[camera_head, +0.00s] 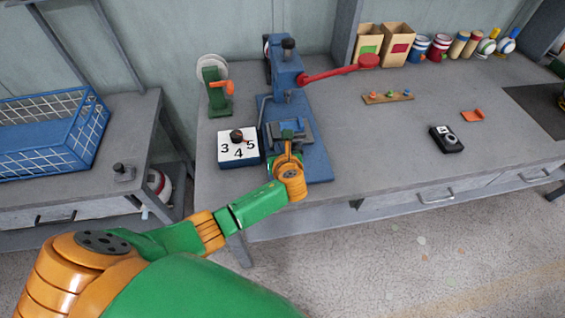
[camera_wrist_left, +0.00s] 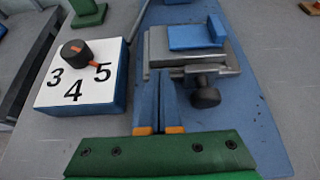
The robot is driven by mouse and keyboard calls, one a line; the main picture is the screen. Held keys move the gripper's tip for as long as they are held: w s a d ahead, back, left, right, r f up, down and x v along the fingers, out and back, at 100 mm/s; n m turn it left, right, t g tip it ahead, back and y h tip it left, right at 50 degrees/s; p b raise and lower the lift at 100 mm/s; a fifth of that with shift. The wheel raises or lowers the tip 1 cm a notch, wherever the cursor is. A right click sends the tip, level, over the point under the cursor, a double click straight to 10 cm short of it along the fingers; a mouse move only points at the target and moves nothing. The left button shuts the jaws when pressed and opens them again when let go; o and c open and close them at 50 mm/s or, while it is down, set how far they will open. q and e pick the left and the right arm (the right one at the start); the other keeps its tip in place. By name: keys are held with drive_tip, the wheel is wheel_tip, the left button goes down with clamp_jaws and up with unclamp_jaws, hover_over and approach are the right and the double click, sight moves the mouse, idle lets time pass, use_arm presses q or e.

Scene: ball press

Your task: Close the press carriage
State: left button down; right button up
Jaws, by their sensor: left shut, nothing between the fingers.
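The blue press (camera_head: 285,72) stands on the workbench with a red-handled lever reaching out to the right. Its grey carriage (camera_wrist_left: 205,52), with a blue block on top and a dark knob (camera_wrist_left: 206,96) at the front, sits on the blue base plate (camera_wrist_left: 245,120). In the head view the carriage (camera_head: 298,132) is in front of the press column, partly hidden by my gripper. My left gripper (camera_wrist_left: 158,88) is shut and empty, its fingertips at the carriage's front edge, left of the knob. I cannot tell whether they touch. My right gripper is not in view.
A white-topped dial box (camera_wrist_left: 82,78) marked 3, 4, 5 stands close to the left of my gripper. A green stand (camera_head: 216,95) with an orange part is behind it. A camera (camera_head: 446,139) lies to the right. The bench between is mostly clear.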

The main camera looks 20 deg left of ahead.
sight(275, 127)
use_arm(q)
drive_tip(key=w+a, duration=0.1)
drive_tip(key=w+a+b, duration=0.1)
drive_tip(key=w, duration=0.1)
drive_tip(key=w+a+b, duration=0.1)
drive_tip(key=w, duration=0.1)
drive_tip(key=shift+a+f, duration=0.2)
drive_tip(key=shift+w+a+b, duration=0.35)
drive_tip(key=shift+w+a, duration=0.05)
drive_tip(key=shift+w, duration=0.2)
drive_tip(key=shift+r, duration=0.35)
drive_tip(key=shift+w+a+f, duration=0.1)
drive_tip(key=shift+w+f, duration=0.05)
